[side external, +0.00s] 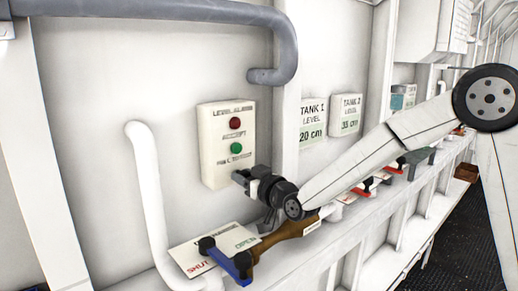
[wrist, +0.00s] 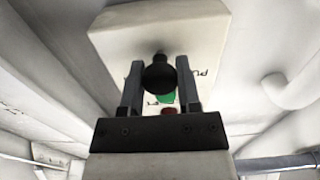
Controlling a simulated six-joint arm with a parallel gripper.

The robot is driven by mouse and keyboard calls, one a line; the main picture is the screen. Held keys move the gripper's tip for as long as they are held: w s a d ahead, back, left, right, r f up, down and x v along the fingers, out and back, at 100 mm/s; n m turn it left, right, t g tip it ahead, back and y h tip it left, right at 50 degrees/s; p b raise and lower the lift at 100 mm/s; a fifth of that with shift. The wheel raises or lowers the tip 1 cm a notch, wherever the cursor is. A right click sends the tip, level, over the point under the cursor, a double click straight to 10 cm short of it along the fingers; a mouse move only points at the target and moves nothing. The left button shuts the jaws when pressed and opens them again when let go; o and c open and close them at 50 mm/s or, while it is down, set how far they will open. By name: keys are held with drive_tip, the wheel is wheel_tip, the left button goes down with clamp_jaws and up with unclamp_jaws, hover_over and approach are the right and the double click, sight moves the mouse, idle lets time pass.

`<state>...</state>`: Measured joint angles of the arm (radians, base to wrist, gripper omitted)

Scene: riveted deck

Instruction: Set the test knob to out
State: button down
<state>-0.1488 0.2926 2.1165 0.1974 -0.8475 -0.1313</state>
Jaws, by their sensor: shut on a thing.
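The white level alarm box (side external: 208,165) is on the wall in the side view, with a red button or lamp (side external: 235,123) above a green one (side external: 236,148). My gripper (side external: 241,177) is at the lower front of the box, below the green one. In the wrist view, a round black knob (wrist: 160,77) on the box sits between the two fingers of my gripper (wrist: 160,63), which are shut on it. The lower label is partly legible and seems to start with "PULL". The gripper hides the knob in the side view. I cannot tell how far out the knob stands.
Below the box, a valve with a blue handle (side external: 229,263) stands by a plate marked SHUT and OPEN (side external: 192,262). A white pipe (side external: 150,195) rises at left and a grey pipe (side external: 190,10) bends above. Tank level signs (side external: 312,121) hang right of the box.

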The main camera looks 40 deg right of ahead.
drive_tip(key=shift+s, duration=1.7)
drive_tip(key=shift+c, duration=1.4)
unclamp_jaws()
drive_tip(key=shift+s, duration=0.2)
drive_tip(key=s, duration=0.7)
drive_tip(key=shift+s, duration=0.25)
drive_tip(key=shift+f, duration=0.1)
